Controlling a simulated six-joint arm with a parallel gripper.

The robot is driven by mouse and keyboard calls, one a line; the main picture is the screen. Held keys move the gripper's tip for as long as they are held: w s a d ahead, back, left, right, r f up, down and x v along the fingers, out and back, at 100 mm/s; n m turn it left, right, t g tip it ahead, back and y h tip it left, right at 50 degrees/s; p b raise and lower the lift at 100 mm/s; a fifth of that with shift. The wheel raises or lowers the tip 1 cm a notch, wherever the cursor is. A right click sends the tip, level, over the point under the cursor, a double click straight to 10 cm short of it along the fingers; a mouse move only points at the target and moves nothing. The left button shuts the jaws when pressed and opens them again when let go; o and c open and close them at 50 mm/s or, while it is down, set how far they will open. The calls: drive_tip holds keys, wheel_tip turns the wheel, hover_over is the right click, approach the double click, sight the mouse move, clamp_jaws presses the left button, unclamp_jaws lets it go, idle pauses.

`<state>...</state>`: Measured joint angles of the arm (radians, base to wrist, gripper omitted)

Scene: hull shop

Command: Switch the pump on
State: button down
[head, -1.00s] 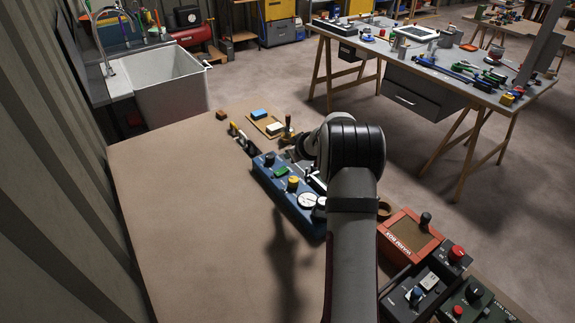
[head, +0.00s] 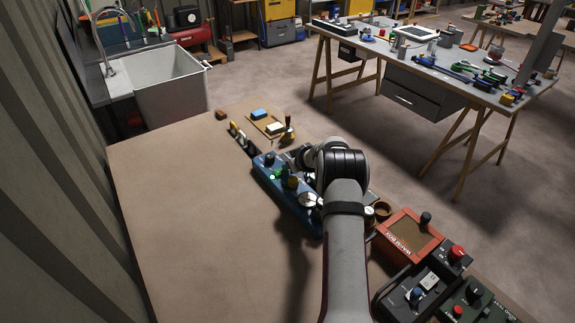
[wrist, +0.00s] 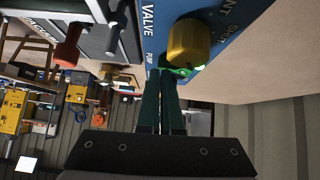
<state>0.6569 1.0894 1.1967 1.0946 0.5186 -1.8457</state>
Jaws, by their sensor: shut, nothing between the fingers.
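The blue control panel (head: 308,219) lies on the brown bench, with a round gauge and several knobs. In the wrist view, the panel (wrist: 232,38) carries a yellow knob (wrist: 187,42) and printed words, including VALVE and PUMP. A green part (wrist: 178,70), apparently the switch by the PUMP label, shows just beyond my fingertips and is partly hidden by them. My gripper (wrist: 160,74) is shut and empty, with its dark green fingers at or very near this part. I cannot tell whether they touch it or how the switch is set.
An orange-red box (head: 408,237) and dark control boxes (head: 419,295) stand to the right of my arm. A small tray (head: 274,129) with blocks lies beyond the panel. The bench's left part is clear. A white sink (head: 175,85) stands at the back left.

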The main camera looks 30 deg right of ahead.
drive_tip(key=shift+a, duration=0.15)
drive_tip(key=shift+a+r, duration=0.2)
drive_tip(key=shift+a, duration=0.55)
drive_tip(key=shift+r, duration=0.1)
drive_tip(key=r, duration=0.4)
drive_tip(key=shift+s+d+r, duration=0.3)
drive_tip(key=shift+d, duration=0.1)
drive_tip(key=v, duration=0.9)
drive_tip(key=shift+d, duration=0.55)
drive_tip(key=shift+a, duration=0.1)
